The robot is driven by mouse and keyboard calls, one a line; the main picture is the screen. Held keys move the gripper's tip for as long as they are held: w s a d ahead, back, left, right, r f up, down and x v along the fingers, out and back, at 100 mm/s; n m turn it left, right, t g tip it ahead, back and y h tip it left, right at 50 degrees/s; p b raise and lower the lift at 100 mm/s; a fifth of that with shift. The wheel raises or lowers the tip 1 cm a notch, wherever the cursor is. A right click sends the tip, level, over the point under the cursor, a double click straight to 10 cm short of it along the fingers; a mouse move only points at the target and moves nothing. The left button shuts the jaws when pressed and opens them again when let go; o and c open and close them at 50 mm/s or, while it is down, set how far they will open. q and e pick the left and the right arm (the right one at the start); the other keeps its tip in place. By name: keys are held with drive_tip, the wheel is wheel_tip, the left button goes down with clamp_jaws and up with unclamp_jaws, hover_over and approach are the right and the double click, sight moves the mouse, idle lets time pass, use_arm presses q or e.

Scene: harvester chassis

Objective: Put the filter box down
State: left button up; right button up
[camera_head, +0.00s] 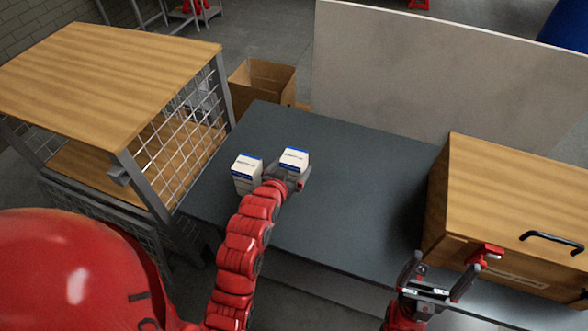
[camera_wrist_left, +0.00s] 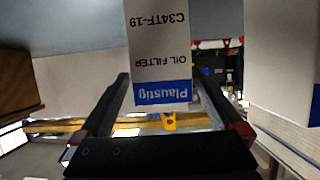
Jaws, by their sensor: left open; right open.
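A white filter box (camera_head: 294,159) with a blue band stands upright on the dark grey table (camera_head: 340,150). My left gripper (camera_head: 290,178) is open at this box. In the left wrist view the box (camera_wrist_left: 160,50), printed "OIL FILTER" and "Plaustig", sits between the two spread fingers (camera_wrist_left: 160,100). A second white and blue box (camera_head: 246,172) stands just left of my left gripper in the head view. A plain white face of a box (camera_wrist_left: 280,55) shows at the right of the left wrist view. My right gripper (camera_head: 437,279) is open and empty near the table's front right.
A wooden box with a black handle (camera_head: 510,190) stands at the table's right. A mesh-sided wooden cart (camera_head: 110,65) is at the left. A cardboard box (camera_head: 262,80) is behind the table, and a pale panel (camera_head: 430,75) stands along its back. The table's middle is clear.

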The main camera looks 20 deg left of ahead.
use_arm(q)
drive_tip(key=shift+p+x, duration=0.75)
drive_tip(key=shift+x, duration=1.7)
drive_tip(key=shift+w+a+f, duration=0.1)
drive_tip(key=shift+w+f, duration=0.2)
drive_tip(key=shift+w, duration=0.2)
clamp_jaws()
